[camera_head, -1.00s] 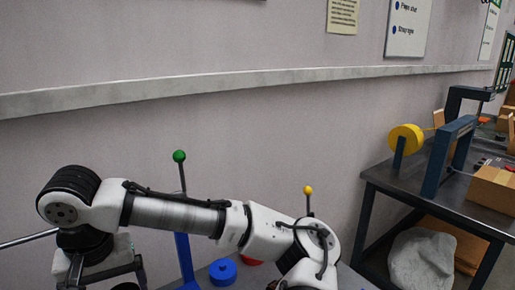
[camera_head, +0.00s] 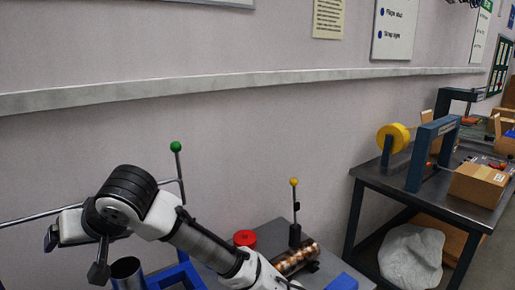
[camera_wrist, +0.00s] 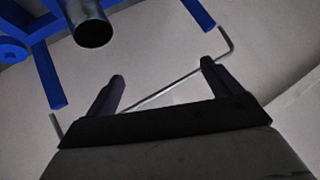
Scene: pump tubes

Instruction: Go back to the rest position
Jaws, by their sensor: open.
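My gripper (camera_wrist: 162,70) is open in the wrist view, with two dark fingers apart and nothing between them. A grey metal tube (camera_wrist: 92,30) stands beyond the fingers, beside blue frame parts (camera_wrist: 48,75). In the head view my arm reaches up from the bottom middle and bends at the left. The metal tube (camera_head: 127,272) and blue frame (camera_head: 178,275) show at the lower left, partly cut by the picture edge. A clear tube with copper-coloured contents (camera_head: 297,260) lies on the grey bench.
A green-topped rod (camera_head: 176,147) and a yellow-topped rod (camera_head: 294,183) stand up near the arm. A red round part (camera_head: 244,238) and a blue block (camera_head: 346,282) are on the bench. A dark table (camera_head: 370,180) with a cardboard box (camera_head: 480,186) stands at the right.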

